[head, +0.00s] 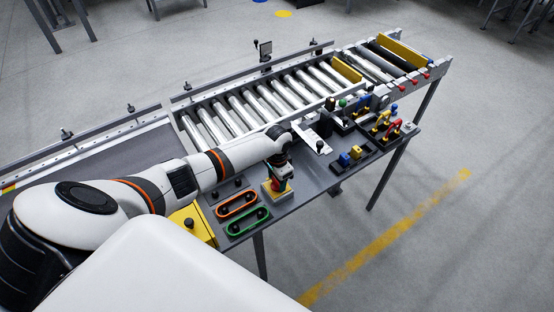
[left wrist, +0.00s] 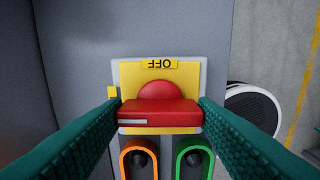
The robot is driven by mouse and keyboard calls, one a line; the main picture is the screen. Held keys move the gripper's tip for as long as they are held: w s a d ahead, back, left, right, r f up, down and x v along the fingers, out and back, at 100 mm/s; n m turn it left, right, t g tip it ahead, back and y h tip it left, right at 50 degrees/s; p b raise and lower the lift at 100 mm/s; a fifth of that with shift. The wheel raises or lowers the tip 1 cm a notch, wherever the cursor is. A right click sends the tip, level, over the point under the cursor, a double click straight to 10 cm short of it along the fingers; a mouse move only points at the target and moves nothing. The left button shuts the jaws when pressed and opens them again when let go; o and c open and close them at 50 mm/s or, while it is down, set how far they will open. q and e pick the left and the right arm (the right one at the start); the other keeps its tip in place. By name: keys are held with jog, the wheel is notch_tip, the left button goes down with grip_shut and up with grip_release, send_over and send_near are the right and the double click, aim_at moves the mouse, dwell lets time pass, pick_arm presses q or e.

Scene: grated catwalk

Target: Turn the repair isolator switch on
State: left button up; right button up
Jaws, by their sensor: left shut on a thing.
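The repair isolator switch (left wrist: 129,80) is a yellow plate with a red rotary handle (left wrist: 160,114) and a label reading OFF, upside down in the left wrist view. The handle's bar lies across that picture. My left gripper (left wrist: 160,117) is shut on the red handle, with a green ribbed finger at each end of the bar. In the head view the left gripper (head: 279,172) points down onto the switch (head: 271,195) on the grey bench and hides part of it. My right gripper is not in view.
An orange-rimmed slot (head: 237,205) and a green-rimmed slot (head: 248,221) lie beside the switch. A yellow box with a black knob (head: 188,223) is to the left. Blue and yellow blocks (head: 350,155) and red and yellow padlocks (head: 388,126) stand to the right. A roller conveyor (head: 245,105) runs behind.

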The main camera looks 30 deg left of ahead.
pick_arm(q)
jog(key=o, duration=1)
notch_tip(320, 180, up, 12)
jog(key=shift+r+b, duration=0.1)
jog(key=shift+b, duration=0.45)
